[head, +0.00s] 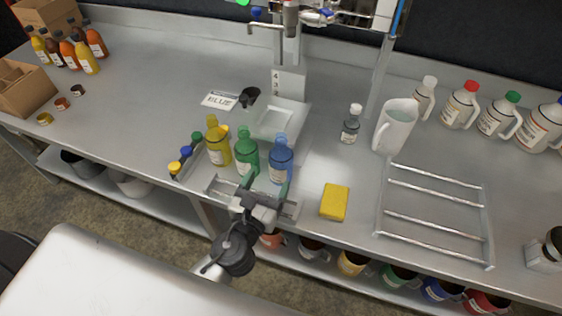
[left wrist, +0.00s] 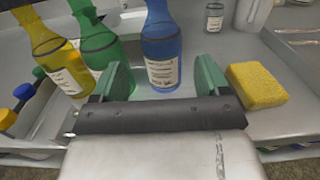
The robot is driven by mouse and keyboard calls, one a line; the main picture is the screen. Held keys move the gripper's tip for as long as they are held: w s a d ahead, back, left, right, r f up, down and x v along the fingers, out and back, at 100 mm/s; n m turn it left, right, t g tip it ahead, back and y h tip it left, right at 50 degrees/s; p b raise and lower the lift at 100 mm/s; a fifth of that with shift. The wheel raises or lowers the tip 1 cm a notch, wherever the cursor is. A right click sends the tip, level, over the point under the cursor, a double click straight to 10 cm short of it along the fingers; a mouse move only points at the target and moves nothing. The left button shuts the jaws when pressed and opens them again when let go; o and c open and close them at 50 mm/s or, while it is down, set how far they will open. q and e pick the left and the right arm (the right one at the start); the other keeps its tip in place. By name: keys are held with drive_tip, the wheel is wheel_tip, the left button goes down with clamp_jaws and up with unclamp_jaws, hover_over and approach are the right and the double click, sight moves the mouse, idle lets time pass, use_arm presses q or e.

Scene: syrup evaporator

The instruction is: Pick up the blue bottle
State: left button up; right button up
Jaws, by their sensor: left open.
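The blue bottle (head: 281,160) stands upright on the counter, to the right of a green bottle (head: 246,153) and a yellow bottle (head: 217,142). My left gripper (head: 265,189) is open just in front of the blue and green bottles. In the left wrist view the blue bottle (left wrist: 161,48) stands beyond the open fingers (left wrist: 160,82), roughly between them, with a label facing me. The green bottle (left wrist: 97,42) is beyond the left finger. I see no contact with the blue bottle. My right gripper is not in view.
A yellow sponge (head: 334,202) lies right of the gripper. A metal rack (head: 435,213), a white pitcher (head: 394,127) and a small bottle (head: 350,124) stand further right. A card reading "BLUE" (head: 218,101) lies behind.

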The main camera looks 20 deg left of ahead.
sight(277, 166)
use_arm(q)
drive_tip(key=w, duration=0.8)
drive_tip(key=shift+w+d+f, duration=0.25)
drive_tip(key=shift+w+f, duration=0.15)
drive_tip(key=c, duration=0.8)
drive_tip(key=shift+r, duration=0.15)
